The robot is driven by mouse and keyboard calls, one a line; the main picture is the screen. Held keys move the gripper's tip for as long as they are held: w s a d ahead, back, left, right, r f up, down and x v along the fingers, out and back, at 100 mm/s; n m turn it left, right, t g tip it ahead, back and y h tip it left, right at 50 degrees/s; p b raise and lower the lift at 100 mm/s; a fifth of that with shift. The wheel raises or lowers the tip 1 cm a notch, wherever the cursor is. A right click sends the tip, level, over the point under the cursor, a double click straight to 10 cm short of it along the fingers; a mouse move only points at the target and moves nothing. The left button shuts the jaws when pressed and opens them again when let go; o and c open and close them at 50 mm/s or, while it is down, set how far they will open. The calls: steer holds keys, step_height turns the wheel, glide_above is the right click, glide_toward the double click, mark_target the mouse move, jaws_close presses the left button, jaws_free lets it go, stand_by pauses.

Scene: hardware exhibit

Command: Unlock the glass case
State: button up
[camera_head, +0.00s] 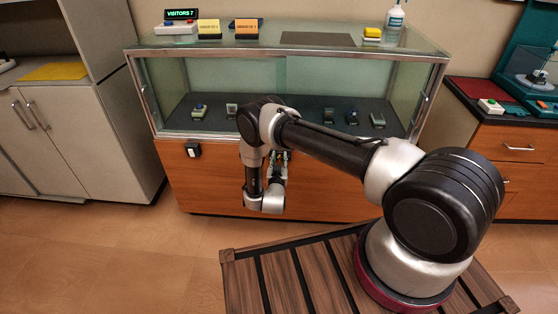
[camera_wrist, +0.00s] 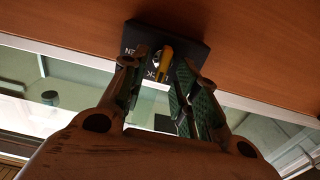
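The glass case (camera_head: 290,85) stands ahead, with small items inside and a wooden lower front (camera_head: 330,195). In the wrist view a black lock plate (camera_wrist: 190,28) with white lettering is on the wood beside the metal frame. A yellow and pale knob or key (camera_wrist: 165,55) is at its middle. My gripper (camera_wrist: 164,62) is open, its two fingertips on either side of this piece, with gaps visible. I cannot tell whether either finger touches it. In the head view my gripper (camera_head: 281,158) is in front of the wood, and my arm hides the lock.
A small black and white fitting (camera_head: 193,150) is on the wooden front at left. On the case top are a visitor counter (camera_head: 181,15), signs (camera_head: 246,28) and a spray bottle (camera_head: 394,18). Cabinets flank the case. The floor (camera_head: 150,240) in front at left is clear.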

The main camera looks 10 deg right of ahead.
jaws_close()
steer(key=shift+m, duration=0.4)
steer(key=m, duration=0.3)
steer(key=shift+d+f, duration=0.1)
steer(key=shift+d, duration=0.15)
steer(key=m, duration=0.3)
steer(key=shift+s+d+f+m, duration=0.1)
steer(key=shift+d+m, duration=0.05)
steer(key=shift+m, duration=0.15)
steer(key=m, duration=0.7)
steer(key=f+m, duration=0.1)
steer(key=m, duration=0.2)
steer(key=shift+s+d, duration=0.1)
steer(key=shift+d, duration=0.2)
steer(key=shift+m, duration=0.4)
